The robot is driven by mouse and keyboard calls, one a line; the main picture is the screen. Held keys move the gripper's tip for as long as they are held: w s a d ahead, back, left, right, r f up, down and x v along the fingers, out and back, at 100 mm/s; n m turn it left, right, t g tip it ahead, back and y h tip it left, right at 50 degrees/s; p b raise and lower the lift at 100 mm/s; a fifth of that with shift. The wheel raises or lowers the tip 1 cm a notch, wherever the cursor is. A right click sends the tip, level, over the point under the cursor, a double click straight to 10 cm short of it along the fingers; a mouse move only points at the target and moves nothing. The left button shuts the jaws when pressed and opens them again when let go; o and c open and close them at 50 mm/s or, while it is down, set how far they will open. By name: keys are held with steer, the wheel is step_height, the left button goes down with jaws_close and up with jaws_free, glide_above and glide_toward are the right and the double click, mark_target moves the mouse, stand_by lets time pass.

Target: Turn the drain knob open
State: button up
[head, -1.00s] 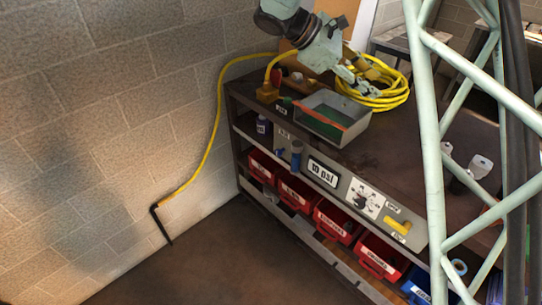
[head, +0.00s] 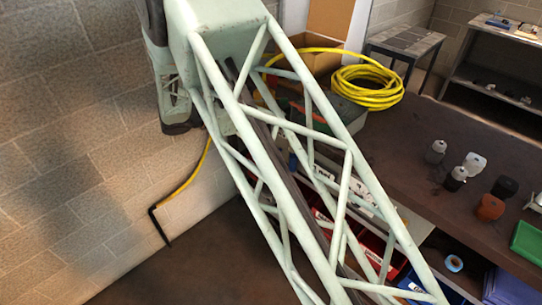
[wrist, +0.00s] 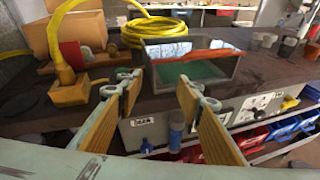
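The grey panel (wrist: 240,115) on the bench front carries the controls, and its small labels are too blurred to tell which is the drain knob. In the wrist view, a blue knob-like part (wrist: 146,146) sits low on the left and a blue cylinder (wrist: 176,130) stands right of it. A yellow handle (wrist: 290,103) is at the panel's right. My gripper (wrist: 160,98) is open and empty, its orange-padded fingers apart in front of the bench's left part. In the head view, my arm's lattice hides most of the panel; the gripper cannot be made out.
A grey open tray (wrist: 190,66) with a green inside stands on the bench top, beside a coiled yellow hose (wrist: 150,30) and a yellow fitting (wrist: 70,92). Red bins (wrist: 245,140) sit below the panel. Several small bottles (head: 475,163) stand on the bench at right.

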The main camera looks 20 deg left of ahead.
steer(key=s+a+f+n+t+y, duration=0.1)
steer(key=s+a+f+n+t, duration=0.1)
steer(key=f, duration=1)
steer(key=s+a+f+n+t, duration=0.2)
steer(key=s+a+f, duration=0.3)
steer(key=f, duration=0.8)
steer(key=shift+s+t+y, duration=0.4)
steer(key=shift+s, duration=0.3)
steer(key=shift+w+f, duration=0.1)
steer(key=b+x, duration=0.1)
steer(key=x, duration=1.2)
steer(key=shift+w+d, duration=0.15)
steer(key=shift+w, duration=0.15)
steer(key=c, duration=0.8)
steer(key=shift+c, duration=0.2)
